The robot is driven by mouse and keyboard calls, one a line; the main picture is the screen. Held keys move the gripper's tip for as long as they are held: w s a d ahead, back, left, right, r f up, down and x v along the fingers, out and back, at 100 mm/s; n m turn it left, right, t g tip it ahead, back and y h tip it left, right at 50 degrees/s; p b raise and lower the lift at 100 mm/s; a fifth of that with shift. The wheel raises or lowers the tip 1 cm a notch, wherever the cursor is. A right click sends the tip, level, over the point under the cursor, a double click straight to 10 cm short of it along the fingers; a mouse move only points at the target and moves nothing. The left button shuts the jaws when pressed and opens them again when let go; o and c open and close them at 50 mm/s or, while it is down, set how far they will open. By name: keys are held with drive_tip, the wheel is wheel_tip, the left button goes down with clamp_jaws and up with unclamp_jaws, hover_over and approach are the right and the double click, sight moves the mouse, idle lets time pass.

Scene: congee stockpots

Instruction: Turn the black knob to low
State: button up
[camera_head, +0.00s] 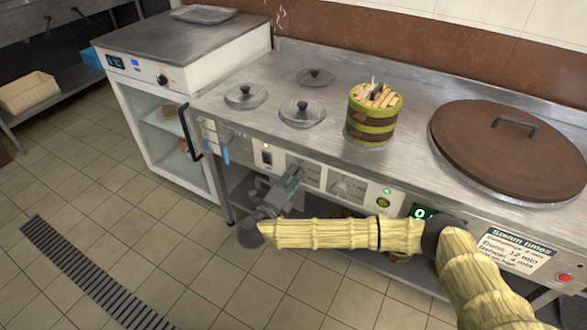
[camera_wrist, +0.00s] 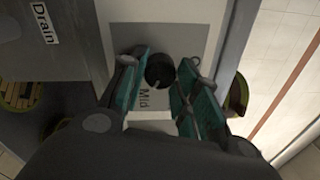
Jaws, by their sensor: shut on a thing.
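In the wrist view the black knob (camera_wrist: 159,72) sits on a pale panel beside a label reading "Mid". My gripper (camera_wrist: 163,61) has its two green-padded fingers on either side of this knob and is shut on it. In the head view my gripper (camera_head: 291,182) reaches the front panel (camera_head: 312,176) of the steel counter. The knob there is hidden behind the fingers. I cannot tell which setting the knob points to.
A banded wooden steamer (camera_head: 372,118), small round lids (camera_head: 302,112) and a large brown lid (camera_head: 512,150) stand on the counter. A white cabinet (camera_head: 143,142) with its own dark knob stands at left. A "Drain" label (camera_wrist: 45,22) shows in the wrist view. The floor ahead is clear.

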drive_tip(key=shift+n+y+p, duration=0.4)
drive_tip(key=shift+n+p, duration=5.5)
drive_tip(key=shift+p, duration=1.25)
drive_tip(key=shift+d, duration=0.1)
drive_tip(key=o, duration=1)
drive_tip(key=shift+o, duration=0.2)
drive_tip(key=shift+s+t, duration=0.15)
drive_tip(key=shift+t, duration=0.15)
